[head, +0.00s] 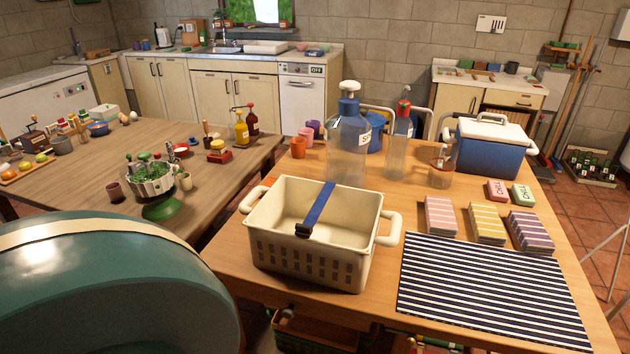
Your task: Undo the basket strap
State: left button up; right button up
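The cream basket (312,262) stands upright on the wooden table, with slotted sides and a loop handle at each end. A blue strap (320,206) runs across its open top from the back rim toward the front rim. A black buckle (303,230) sits at the strap's front end, by the front rim. The strap looks taut; whether the buckle is latched is too small to tell. The visible part of the basket's inside looks empty. Neither of my grippers is in view.
A striped mat (490,289) lies right of the basket, with stacks of striped cards (487,224) behind it. A large pump bottle (348,140) and cups stand behind the basket. A blue cooler (491,147) is at the back right. Another table (90,175) stands left.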

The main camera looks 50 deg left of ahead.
aim_at(305, 230)
jog(key=i+l+u, duration=0.1)
jog(key=u, duration=0.25)
jog(key=l+u, duration=0.35)
jog(key=i+l+u, duration=0.1)
jog(key=u, duration=0.3)
